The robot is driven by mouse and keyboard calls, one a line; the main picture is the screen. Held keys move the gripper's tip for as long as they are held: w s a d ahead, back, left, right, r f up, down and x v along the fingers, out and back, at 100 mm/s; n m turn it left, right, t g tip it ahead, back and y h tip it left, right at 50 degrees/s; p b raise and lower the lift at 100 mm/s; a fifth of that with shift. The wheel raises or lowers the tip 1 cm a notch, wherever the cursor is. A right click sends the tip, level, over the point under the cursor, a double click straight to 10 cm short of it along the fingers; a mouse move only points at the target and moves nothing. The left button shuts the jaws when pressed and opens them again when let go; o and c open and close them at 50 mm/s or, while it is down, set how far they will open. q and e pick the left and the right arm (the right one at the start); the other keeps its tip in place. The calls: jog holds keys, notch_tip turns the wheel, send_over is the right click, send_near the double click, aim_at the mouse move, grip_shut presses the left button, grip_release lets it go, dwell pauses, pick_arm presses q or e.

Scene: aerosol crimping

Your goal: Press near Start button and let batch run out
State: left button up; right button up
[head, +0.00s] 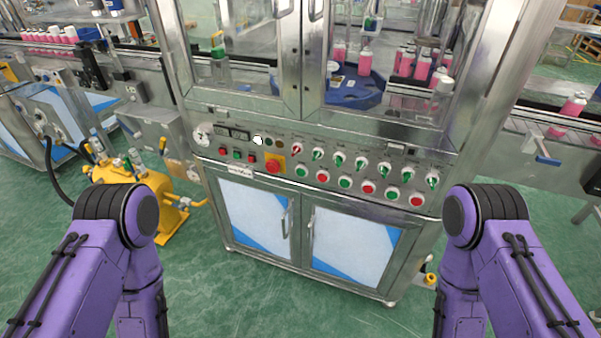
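The crimping machine's control panel (330,168) runs across the middle of the head view. It carries a row of green and red push buttons, with a green button (302,171) at its left and a red button (417,201) at its right. Selector switches sit above them. A large red emergency stop (273,166) on a yellow plate is left of the row. I cannot read which button is the Start button. Pink cans (364,63) stand inside on the blue star wheel (345,90). Both my purple arms are low in view; neither gripper shows.
Glass doors with metal frames rise above the panel. Cabinet doors (352,244) with handles are below. A conveyor with pink cans (573,104) leaves at right; another line (60,36) is at left. A yellow pump unit (150,190) stands on the green floor at left.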

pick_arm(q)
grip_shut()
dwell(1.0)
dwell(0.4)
